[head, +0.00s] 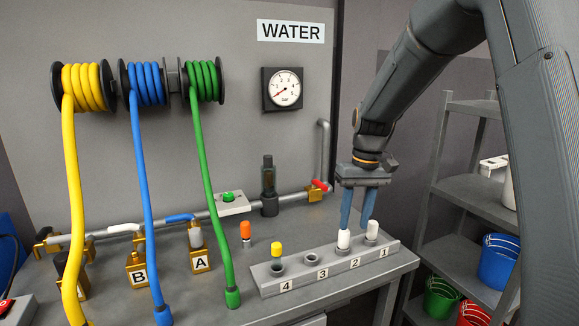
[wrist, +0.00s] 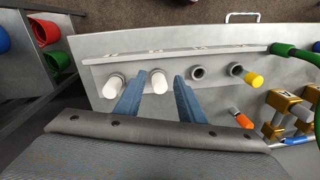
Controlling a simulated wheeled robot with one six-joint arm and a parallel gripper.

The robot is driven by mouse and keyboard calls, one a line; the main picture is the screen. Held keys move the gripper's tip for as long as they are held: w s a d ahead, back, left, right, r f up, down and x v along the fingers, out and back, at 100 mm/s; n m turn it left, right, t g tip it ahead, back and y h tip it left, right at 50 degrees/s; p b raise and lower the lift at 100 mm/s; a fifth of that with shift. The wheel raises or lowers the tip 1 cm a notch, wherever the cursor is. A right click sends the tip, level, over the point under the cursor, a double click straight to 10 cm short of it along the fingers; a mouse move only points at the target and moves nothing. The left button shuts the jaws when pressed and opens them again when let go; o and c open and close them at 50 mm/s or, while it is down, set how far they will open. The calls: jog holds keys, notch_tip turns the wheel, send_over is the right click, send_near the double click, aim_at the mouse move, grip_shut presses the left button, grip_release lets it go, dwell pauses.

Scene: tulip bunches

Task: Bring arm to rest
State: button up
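My gripper (head: 357,225) hangs over the grey numbered rack (head: 325,282). Its two blue fingers are apart, and in the wrist view my gripper (wrist: 158,82) has its fingers on either side of the white piece at slot 2 (wrist: 158,86), with gaps showing. I cannot tell the height of the fingertips over it. That white piece also shows in the head view (head: 344,241). Another white piece (head: 372,227) stands at slot 1. Slot 3 (head: 310,258) looks empty. A yellow-capped piece (head: 276,247) stands at slot 4; whether in the hole or behind it is unclear.
An orange-capped piece (head: 246,231) stands on the bench behind the rack. Yellow, blue and green hoses (head: 201,150) hang at the left, with brass valves below. A pressure gauge (head: 282,89) is on the wall. Shelves (head: 465,186) with coloured buckets stand at the right.

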jog(key=s+d+f+m, duration=0.1)
jog(key=s+f, duration=0.3)
jog(key=s, duration=0.8)
jog(key=s+d+f+m+h, duration=0.1)
jog(key=s+f, duration=0.3)
jog(key=s, duration=0.8)
jog(key=shift+s+d+t, duration=0.25)
jog(key=shift+d+t, duration=0.05)
jog(key=shift+t, duration=0.1)
jog(key=shift+c, duration=0.6)
